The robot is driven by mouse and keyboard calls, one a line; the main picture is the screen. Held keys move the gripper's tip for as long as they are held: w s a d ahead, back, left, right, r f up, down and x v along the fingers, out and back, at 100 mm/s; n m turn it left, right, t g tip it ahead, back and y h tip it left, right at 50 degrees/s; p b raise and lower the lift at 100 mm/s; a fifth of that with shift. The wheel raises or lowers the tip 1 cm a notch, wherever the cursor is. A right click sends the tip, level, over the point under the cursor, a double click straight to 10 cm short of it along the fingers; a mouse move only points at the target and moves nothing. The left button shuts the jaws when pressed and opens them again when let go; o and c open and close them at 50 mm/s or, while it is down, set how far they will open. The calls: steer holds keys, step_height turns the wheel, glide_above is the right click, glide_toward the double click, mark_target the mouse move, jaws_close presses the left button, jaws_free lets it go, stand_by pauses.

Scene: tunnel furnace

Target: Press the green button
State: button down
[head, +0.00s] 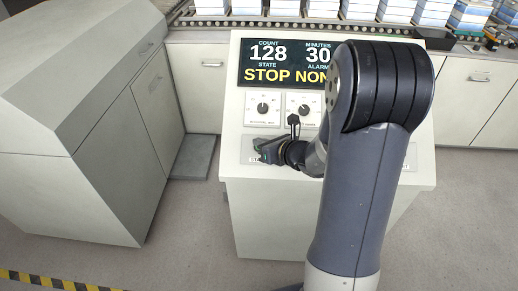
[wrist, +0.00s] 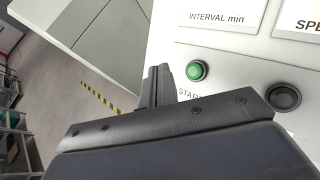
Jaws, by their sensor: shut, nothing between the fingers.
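The green button (wrist: 196,70) is round with a dark ring. It sits on the pale control panel (wrist: 215,45), above a label that begins "STAR", partly covered by my gripper. My gripper (wrist: 158,70) is shut and empty, with its fingertips just left of the button in the wrist view. I cannot tell how far they are from the panel face. In the head view my gripper (head: 262,147) is over the left part of the console (head: 232,205), below the dials. The green button is not visible there.
A dark round button (wrist: 284,97) lies right of the green one. The console screen (head: 287,62) reads 128, 30 and STOP. Two dials (head: 263,107) sit below it. A grey cabinet (head: 85,120) stands left. Boxes (head: 395,12) line a conveyor behind.

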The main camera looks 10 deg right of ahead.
steer(key=shift+w+d+f+b, duration=0.25)
steer(key=shift+w+f+b, duration=0.45)
steer(key=shift+f, duration=0.4)
steer(key=shift+w+d+f+b, duration=0.25)
steer(key=shift+w+f+b, duration=0.45)
steer(key=shift+f, duration=0.35)
stand_by(0.4)
steer(key=shift+w+f+b, duration=0.25)
steer(key=shift+f+b, duration=0.05)
steer(key=shift+w+d+f+b, duration=0.15)
steer(key=shift+w+f+b, duration=0.1)
steer(key=shift+f+b, duration=0.2)
stand_by(0.8)
steer(key=shift+r, duration=0.1)
steer(key=shift+s+r+p, duration=0.3)
steer(key=shift+s+r, duration=0.2)
steer(key=shift+r, duration=0.2)
steer(key=shift+s+a+r+p, duration=0.2)
steer(key=shift+s+r+p, duration=0.2)
steer(key=shift+r, duration=0.3)
steer(key=shift+s+a+r+p, duration=0.2)
steer(key=shift+s+r+p, duration=0.15)
steer(key=shift+s+r, duration=0.25)
steer(key=shift+s+a+r+p, duration=0.2)
steer(key=shift+s+r+p, duration=0.15)
steer(key=shift+r, duration=0.4)
